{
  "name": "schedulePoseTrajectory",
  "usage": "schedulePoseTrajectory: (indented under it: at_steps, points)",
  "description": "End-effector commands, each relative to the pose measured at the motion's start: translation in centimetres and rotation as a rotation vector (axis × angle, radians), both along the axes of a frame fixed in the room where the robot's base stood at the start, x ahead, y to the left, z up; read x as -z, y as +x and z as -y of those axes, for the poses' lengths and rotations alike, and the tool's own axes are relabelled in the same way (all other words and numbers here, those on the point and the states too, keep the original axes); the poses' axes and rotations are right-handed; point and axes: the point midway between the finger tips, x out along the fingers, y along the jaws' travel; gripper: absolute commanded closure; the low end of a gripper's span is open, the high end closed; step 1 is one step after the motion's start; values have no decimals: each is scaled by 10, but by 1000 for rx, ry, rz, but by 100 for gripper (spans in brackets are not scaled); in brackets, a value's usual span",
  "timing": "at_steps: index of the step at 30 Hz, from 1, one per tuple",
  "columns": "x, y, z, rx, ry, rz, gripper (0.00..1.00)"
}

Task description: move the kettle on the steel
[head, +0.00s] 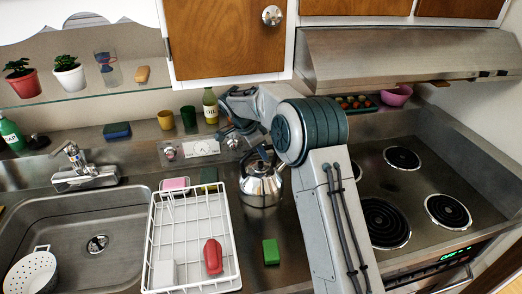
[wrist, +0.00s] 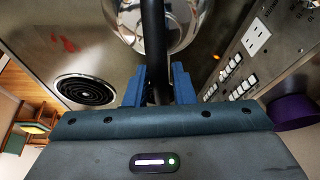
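The kettle (head: 261,188) is shiny steel with a dark arched handle. In the head view it appears upright on the steel counter, between the dish rack and the hob. My gripper (head: 250,139) comes to the handle from above and behind, partly hidden by my arm. In the wrist view the black handle (wrist: 153,35) runs between the blue fingers of my gripper (wrist: 158,88), which look closed against its sides. The kettle's steel body (wrist: 185,22) fills the top of that view.
The white dish rack (head: 195,235) stands left of the kettle, with a red item (head: 213,257) in it. A green sponge (head: 271,252) lies in front of the kettle. The coil hob (head: 385,222) is at right. A bottle (head: 210,106) and cups stand on the back ledge.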

Motion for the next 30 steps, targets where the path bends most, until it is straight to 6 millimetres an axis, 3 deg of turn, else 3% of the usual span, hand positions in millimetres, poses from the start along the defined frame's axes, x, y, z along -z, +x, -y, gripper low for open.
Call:
schedulePoseTrajectory:
  at_steps: [14, 24, 30]
  points:
    - [-9, 0, -3, 0, 0, 3, 63]
    - [-73, -10, -29, -2, 1, 5, 63]
    - [-102, -14, -40, -1, 1, 2, 63]
